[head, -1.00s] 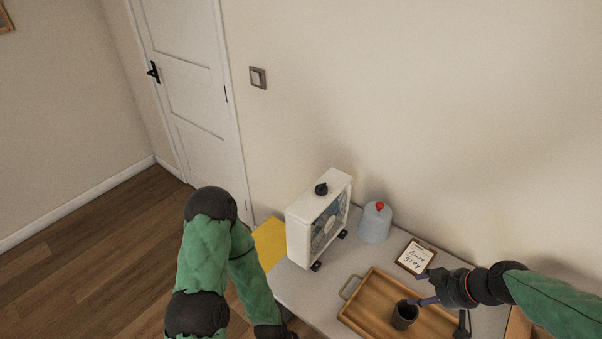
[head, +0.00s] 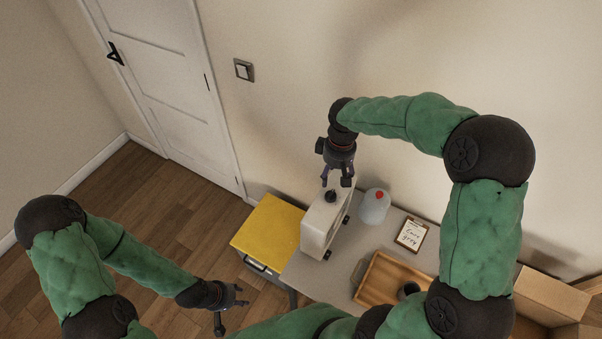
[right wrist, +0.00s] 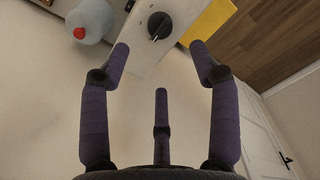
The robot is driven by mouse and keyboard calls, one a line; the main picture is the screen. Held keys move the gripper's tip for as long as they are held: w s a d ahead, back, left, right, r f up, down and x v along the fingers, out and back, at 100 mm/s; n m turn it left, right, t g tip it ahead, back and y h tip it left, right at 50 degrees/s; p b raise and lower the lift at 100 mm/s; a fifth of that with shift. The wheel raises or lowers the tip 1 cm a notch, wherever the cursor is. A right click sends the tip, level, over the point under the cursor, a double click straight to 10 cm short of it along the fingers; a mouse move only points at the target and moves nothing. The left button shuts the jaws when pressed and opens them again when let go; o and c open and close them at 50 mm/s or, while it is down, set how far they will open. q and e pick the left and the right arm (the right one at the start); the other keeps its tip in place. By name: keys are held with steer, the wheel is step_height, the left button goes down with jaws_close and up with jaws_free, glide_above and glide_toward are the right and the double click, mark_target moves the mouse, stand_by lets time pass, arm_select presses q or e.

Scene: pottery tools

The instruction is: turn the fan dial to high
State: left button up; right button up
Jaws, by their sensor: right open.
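The white box fan (head: 318,228) stands upright on the table. Its black dial (head: 330,196) is on the top face; in the right wrist view the dial (right wrist: 159,26) shows a pointer knob with marks around it too small to read. My right gripper (head: 338,183) points down just above the dial, open and empty. In the right wrist view its fingers (right wrist: 160,55) are spread, with the dial beyond the tips and not between them. My left gripper (head: 240,296) is low at the left of the table, away from the fan; its jaw state is unclear.
A blue-grey jug with a red cap (head: 373,207) stands right of the fan. A yellow-topped cabinet (head: 268,232) is left of it. A small sign (head: 412,234), a wooden tray (head: 374,285) with a dark cup (head: 409,289), and a cardboard box (head: 548,290) lie further right.

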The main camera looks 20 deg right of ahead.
mark_target(331, 193)
step_height(331, 193, down, 10)
steer(key=shift+w+f, duration=0.15)
steer(key=shift+f, duration=0.1)
stand_by(0.4)
steer(key=shift+c, duration=0.3)
steer(key=c, duration=1.1)
